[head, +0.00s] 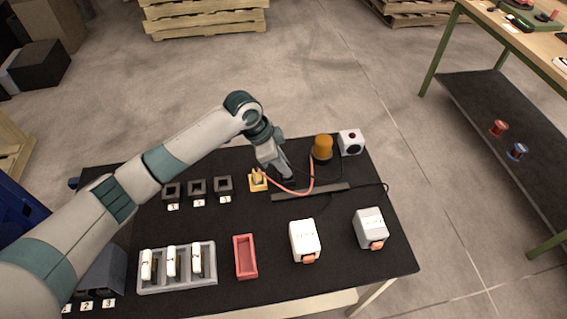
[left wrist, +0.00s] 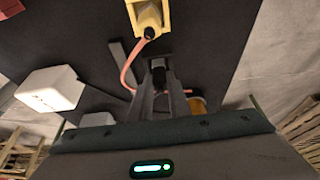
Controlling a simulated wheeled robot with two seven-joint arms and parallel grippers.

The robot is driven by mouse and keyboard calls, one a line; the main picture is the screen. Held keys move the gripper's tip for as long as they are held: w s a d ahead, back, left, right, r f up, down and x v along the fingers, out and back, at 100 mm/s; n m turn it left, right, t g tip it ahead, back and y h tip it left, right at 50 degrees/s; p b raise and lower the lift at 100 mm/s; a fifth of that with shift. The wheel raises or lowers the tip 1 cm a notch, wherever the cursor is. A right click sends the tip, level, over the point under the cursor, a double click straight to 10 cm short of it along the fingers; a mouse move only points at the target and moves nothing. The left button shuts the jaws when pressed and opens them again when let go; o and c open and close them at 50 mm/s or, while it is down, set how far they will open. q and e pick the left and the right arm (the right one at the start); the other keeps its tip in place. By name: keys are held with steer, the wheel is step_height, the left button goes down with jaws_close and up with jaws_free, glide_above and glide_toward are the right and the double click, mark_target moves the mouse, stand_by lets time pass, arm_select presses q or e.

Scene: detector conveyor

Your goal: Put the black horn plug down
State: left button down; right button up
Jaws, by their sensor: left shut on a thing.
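My left gripper (head: 286,179) is low over the black table, just right of the yellow block. In the left wrist view the fingers (left wrist: 161,100) are shut on the black horn plug (left wrist: 158,72), a small dark piece at their tips. In the head view the plug is mostly hidden by the gripper, and I cannot tell whether it touches the tabletop. The white horn box (head: 350,142) with a dark round opening stands at the table's far right corner. My right gripper is not in view.
The yellow block (head: 257,181) has an orange cable (head: 299,193) running beside my gripper to the amber beacon (head: 323,147). A dark strip (head: 310,192) lies in front. Three sockets (head: 197,187), a grey tray (head: 178,287), a red tray (head: 245,257) and two white boxes (head: 304,240) occupy the table.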

arm_select(q)
steer(key=c, duration=1.7)
jaws_free()
steer(key=shift+f, duration=0.1)
steer(key=shift+o, duration=0.2)
steer(key=b+v, duration=0.2)
steer(key=v, duration=1)
